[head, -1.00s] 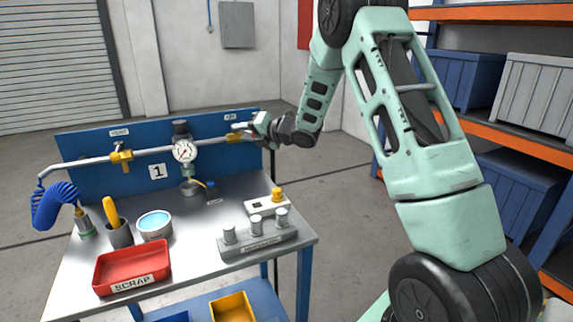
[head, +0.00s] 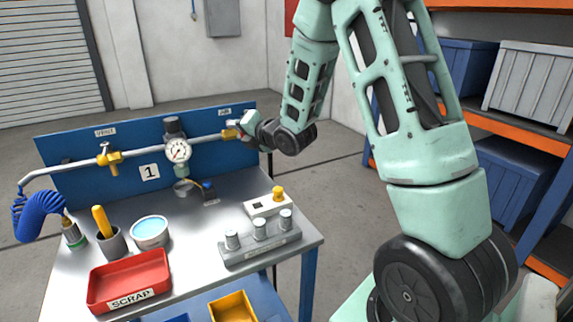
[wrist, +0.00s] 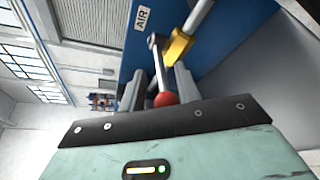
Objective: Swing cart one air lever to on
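The air valve (head: 230,134) is a yellow body on the grey pipe of cart one, below the AIR label (head: 224,112). Its yellow body (wrist: 178,46) also shows in the wrist view. The air lever (wrist: 158,72) is a grey bar with a red ball end (wrist: 165,99), pointing back toward my palm at an angle to the pipe. My gripper (wrist: 160,82) is open, with one finger on each side of the lever and visible gaps. In the head view my gripper (head: 245,124) is at the valve and hides the lever.
The VENT valve (head: 109,158) and a pressure gauge (head: 178,150) are on the same pipe, left of the air valve. The bench top holds a red SCRAP tray (head: 130,282), a cup, a tin and a grey block with cylinders (head: 260,240). Shelves with bins stand at right.

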